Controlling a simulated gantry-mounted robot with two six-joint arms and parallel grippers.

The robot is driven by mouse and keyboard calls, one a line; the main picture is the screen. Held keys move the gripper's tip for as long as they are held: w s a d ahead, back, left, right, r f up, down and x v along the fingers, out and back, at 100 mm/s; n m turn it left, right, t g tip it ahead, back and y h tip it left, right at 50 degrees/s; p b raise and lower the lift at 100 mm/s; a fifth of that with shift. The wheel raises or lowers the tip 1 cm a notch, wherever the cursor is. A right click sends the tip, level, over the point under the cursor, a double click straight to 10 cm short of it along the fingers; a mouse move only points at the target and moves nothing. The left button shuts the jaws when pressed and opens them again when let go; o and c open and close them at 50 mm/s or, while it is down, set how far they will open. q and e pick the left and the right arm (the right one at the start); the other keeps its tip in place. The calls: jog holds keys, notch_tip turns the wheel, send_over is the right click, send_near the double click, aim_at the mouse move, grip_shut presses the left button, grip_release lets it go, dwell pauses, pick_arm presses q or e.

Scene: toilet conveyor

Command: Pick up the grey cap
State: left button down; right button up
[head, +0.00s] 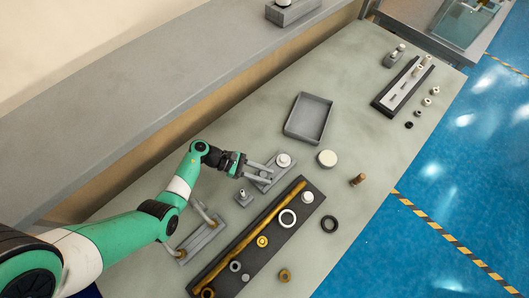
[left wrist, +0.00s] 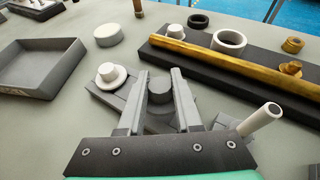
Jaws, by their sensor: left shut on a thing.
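The grey cap (left wrist: 161,88) is a short dark grey cylinder between the fingers of my left gripper in the left wrist view. My left gripper (left wrist: 160,84) is shut on it, with one finger on each side. In the head view my left gripper (head: 264,173) is over a small grey fixture plate (head: 270,182), and the cap is too small to make out clearly there. The cap's underside is hidden, so I cannot tell whether it touches the plate. My right gripper is not in view.
A white flanged part (left wrist: 111,75) sits on the plate beside the fingers. A black board (head: 283,228) with a brass tube (head: 250,229) and several rings lies nearby. An empty grey tray (head: 308,118) and a cream disc (head: 327,158) stand beyond. A grey post (head: 242,195) stands close by.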

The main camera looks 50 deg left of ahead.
pick_arm(q)
jog(key=s+d+r+p, duration=0.2)
jog(key=s+r, duration=0.3)
jog(key=s, duration=0.1)
jog(key=s+d+r+p, duration=0.2)
jog(key=s+d+r, duration=0.1)
jog(key=s+r, duration=0.2)
jog(key=shift+s+d+r, duration=0.3)
jog(key=shift+s+d, duration=0.05)
jog(key=shift+s, duration=0.55)
